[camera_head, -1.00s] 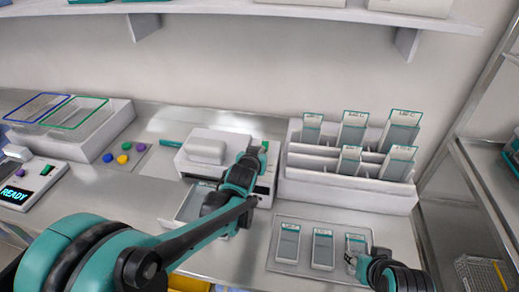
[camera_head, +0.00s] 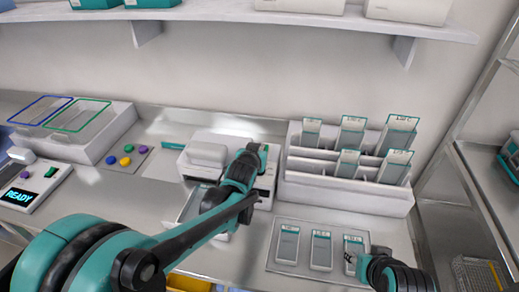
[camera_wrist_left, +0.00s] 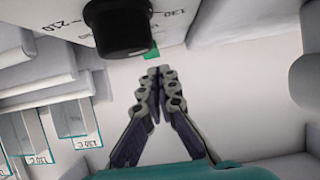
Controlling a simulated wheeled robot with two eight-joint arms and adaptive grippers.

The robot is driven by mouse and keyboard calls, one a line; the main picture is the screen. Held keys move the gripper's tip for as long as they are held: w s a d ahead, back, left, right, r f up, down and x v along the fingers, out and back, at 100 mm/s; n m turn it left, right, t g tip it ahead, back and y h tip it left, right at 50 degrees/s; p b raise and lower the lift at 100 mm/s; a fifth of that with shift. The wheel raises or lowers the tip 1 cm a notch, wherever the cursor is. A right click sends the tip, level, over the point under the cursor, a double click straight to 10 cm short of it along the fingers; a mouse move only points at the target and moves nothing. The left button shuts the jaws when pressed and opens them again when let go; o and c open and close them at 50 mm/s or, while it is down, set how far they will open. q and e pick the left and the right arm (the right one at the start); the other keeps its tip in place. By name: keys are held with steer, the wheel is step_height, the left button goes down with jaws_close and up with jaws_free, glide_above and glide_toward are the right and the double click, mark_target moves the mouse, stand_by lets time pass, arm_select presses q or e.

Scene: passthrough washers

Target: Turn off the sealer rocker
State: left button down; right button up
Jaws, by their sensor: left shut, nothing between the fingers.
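The sealer (camera_head: 207,155) is a white box near the middle of the counter in the head view, with an open drawer at its front. My left arm reaches across it, and the arm's end (camera_head: 252,160) is at its right side, hiding part of its front. In the left wrist view my left gripper (camera_wrist_left: 158,72) is shut and empty, its fingertips just below a small green rocker (camera_wrist_left: 151,51). A black knob (camera_wrist_left: 118,27) with number marks partly covers the area beside the rocker. Contact between fingertips and rocker cannot be told. My right gripper (camera_head: 362,262) is at the lower right.
A white rack (camera_head: 345,195) with several labelled pouches stands right of the sealer. A tray (camera_head: 303,268) with 3 pouches lies in front of it. At left are a READY display unit (camera_head: 20,196), coloured buttons (camera_head: 126,160) and a white box with bins (camera_head: 105,125).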

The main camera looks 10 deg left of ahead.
arm_select(q)
steer(key=s+r+p, duration=0.2)
steer(key=r, duration=0.1)
steer(key=shift+r, duration=0.1)
steer(key=s+p, duration=0.1)
steer(key=s, duration=0.7)
steer(key=shift+s, duration=0.35)
arm_select(e)
steer(key=r, duration=0.2)
steer(key=s+r, duration=0.1)
steer(key=r, duration=0.1)
steer(key=shift+r, duration=0.15)
arm_select(q)
steer(key=shift+s+a, duration=0.15)
steer(key=shift+s, duration=0.1)
steer(key=s+a+f+g+b, duration=0.1)
steer(key=s+f+g, duration=0.2)
steer(key=s, duration=0.7)
steer(key=s+a+f+g+b, duration=0.1)
steer(key=s+a+f+g, duration=0.1)
steer(key=s, duration=0.7)
steer(key=shift+s+f+g, duration=0.35)
steer(key=shift+f+g, duration=0.05)
steer(key=shift+g, duration=0.1)
arm_select(e)
step_height(320, 180, down, 3)
steer(key=shift+r, duration=0.2)
